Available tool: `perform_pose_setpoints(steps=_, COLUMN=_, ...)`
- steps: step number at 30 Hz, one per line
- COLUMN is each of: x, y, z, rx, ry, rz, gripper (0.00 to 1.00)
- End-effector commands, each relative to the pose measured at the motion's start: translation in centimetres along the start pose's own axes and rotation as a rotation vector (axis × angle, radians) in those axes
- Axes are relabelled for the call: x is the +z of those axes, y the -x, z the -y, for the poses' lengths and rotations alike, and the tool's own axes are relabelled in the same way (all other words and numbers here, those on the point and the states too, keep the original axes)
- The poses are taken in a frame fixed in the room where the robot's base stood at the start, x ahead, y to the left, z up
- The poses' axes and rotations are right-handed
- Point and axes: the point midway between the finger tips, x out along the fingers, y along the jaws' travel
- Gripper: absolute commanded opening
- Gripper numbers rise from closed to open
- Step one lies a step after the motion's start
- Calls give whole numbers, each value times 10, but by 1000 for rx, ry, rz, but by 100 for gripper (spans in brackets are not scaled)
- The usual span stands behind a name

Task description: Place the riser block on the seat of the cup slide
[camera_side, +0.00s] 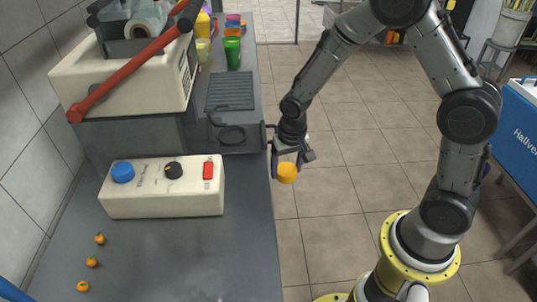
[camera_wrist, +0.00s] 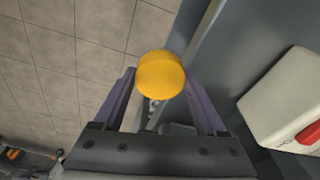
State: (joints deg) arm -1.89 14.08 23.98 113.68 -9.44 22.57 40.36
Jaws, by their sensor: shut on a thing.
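The riser block (camera_side: 287,173) is a short orange-yellow cylinder. My gripper (camera_side: 291,163) is shut on it and holds it in the air, just right of the counter's edge in the side view. In the wrist view the block (camera_wrist: 160,75) sits between the two finger ends of my gripper (camera_wrist: 160,88). The cup slide (camera_side: 231,147) seems to be the dark part with a round ring, its seat, on the press's dark base left of my gripper. The seat is empty in the side view, and the block is apart from it.
The cream control box (camera_side: 160,195) with a blue knob, black dial and red switch stands left of my gripper. The press (camera_side: 125,75) with its red lever rises behind. Cups, including a green one (camera_side: 232,53), stand at the back. Small orange pieces (camera_side: 92,262) lie at front left.

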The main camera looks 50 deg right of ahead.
Motion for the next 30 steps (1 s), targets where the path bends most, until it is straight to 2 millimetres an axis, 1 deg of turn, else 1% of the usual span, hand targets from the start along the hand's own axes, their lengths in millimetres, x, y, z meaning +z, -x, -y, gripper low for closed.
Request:
perform_pose_setpoints(steps=3, x=-9, y=-4, z=4, rx=-19, ry=155, rz=0, gripper=18)
perform_pose_setpoints(steps=9, x=-18, y=-3, z=12, rx=-46, ry=377, rz=-1, gripper=18)
perform_pose_setpoints(steps=12, x=-20, y=-2, z=13, rx=-55, ry=450, rz=-1, gripper=18)
perform_pose_setpoints(steps=16, x=-21, y=-2, z=14, rx=-61, ry=504, rz=-1, gripper=18)
perform_pose_setpoints(steps=20, x=-20, y=-3, z=14, rx=-61, ry=508, rz=1, gripper=18)
perform_pose_setpoints(steps=23, x=-20, y=-3, z=14, rx=-55, ry=461, rz=1, gripper=18)
perform_pose_setpoints(steps=26, x=-16, y=-3, z=12, rx=-44, ry=371, rz=1, gripper=18)
perform_pose_setpoints(steps=30, x=-8, y=-2, z=6, rx=-22, ry=190, rz=0, gripper=18)
